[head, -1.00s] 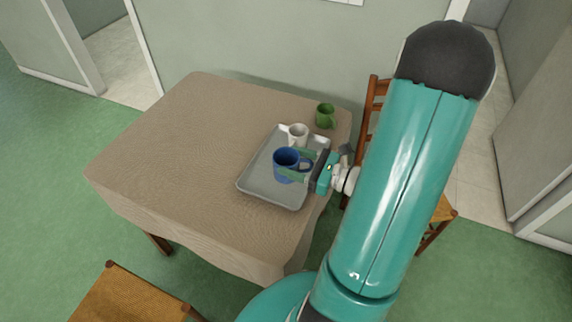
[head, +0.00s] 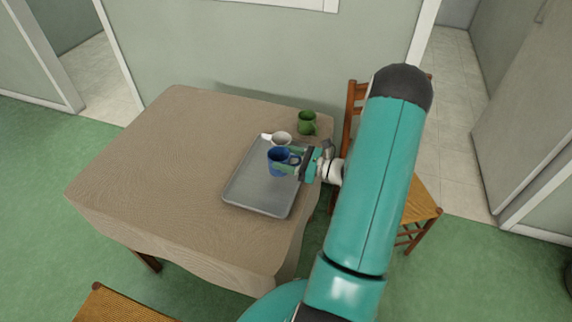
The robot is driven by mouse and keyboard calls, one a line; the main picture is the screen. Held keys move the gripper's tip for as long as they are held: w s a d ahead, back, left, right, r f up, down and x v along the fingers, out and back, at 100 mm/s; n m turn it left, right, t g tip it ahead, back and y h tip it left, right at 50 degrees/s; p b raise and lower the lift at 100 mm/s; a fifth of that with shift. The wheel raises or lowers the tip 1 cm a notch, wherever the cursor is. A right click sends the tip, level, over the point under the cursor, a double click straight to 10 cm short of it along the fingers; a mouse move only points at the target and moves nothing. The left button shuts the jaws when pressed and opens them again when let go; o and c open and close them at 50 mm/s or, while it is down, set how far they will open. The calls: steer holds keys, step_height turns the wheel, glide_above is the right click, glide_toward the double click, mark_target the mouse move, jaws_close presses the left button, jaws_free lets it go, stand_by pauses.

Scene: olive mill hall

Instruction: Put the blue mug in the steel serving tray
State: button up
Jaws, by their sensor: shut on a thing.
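The blue mug (head: 277,162) is upright over the steel serving tray (head: 250,196), toward its far half. My gripper (head: 287,161) reaches in from the right and is shut on the blue mug. I cannot tell whether the mug's base touches the tray floor. The grey tray lies on the table near its right edge, and its near half is bare.
A white mug (head: 282,138) is just behind the blue mug at the tray's far end. A green mug (head: 307,122) stands on the table (head: 150,165) beyond it. Wooden chairs stand at the right (head: 420,197) and front left (head: 115,305). The table's left side is clear.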

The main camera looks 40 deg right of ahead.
steer(key=shift+w+d+f, duration=0.1)
steer(key=shift+w+f, duration=0.05)
steer(key=shift+f, duration=0.1)
steer(key=shift+w+d+f, duration=0.1)
steer(key=shift+f, duration=1.55)
steer(key=shift+f, duration=0.1)
steer(key=o, duration=1.1)
